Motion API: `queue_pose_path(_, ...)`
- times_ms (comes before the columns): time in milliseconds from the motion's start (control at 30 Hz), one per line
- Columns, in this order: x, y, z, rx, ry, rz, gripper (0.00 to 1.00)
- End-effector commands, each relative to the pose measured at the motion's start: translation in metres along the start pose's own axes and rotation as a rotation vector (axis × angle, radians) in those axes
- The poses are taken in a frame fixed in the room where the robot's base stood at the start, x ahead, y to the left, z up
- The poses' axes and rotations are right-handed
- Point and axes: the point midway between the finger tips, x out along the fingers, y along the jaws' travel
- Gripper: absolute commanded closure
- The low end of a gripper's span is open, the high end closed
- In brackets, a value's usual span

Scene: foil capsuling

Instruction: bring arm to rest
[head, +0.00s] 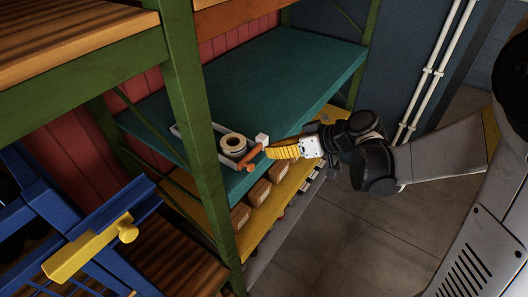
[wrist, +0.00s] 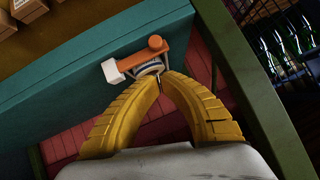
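My gripper (wrist: 161,77) has two yellow ribbed fingers that curve inward until their tips meet or nearly meet. No object shows clearly between them. In the head view my gripper (head: 268,151) is at the front edge of the teal shelf (head: 290,70), level with its left part. Just beyond the tips is an orange-and-white item (head: 252,158) with a pale roll (head: 233,143). In the wrist view the same item (wrist: 133,62) lies past the tips, its roll partly covered by them. I cannot tell whether the tips touch it. The arm reaches in from the right.
A green rack post (head: 190,130) stands left of my gripper. Brown boxes (head: 257,192) sit on a yellow lower shelf (head: 285,222). A blue frame with a yellow part (head: 90,248) is at the lower left. The grey floor (head: 360,245) at front right is clear.

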Motion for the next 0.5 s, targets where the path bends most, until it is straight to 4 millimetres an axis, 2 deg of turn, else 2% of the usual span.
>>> queue_pose_path(33,-0.013,0.0,-0.001,0.002,0.002,0.003,1.0)
queue_pose_path(200,-0.041,-0.002,0.0,0.001,0.001,0.001,1.0)
queue_pose_path(333,-0.052,-0.003,0.001,0.0,0.0,0.001,1.0)
queue_pose_path(500,-0.055,-0.004,0.001,0.0,-0.002,0.0,1.0)
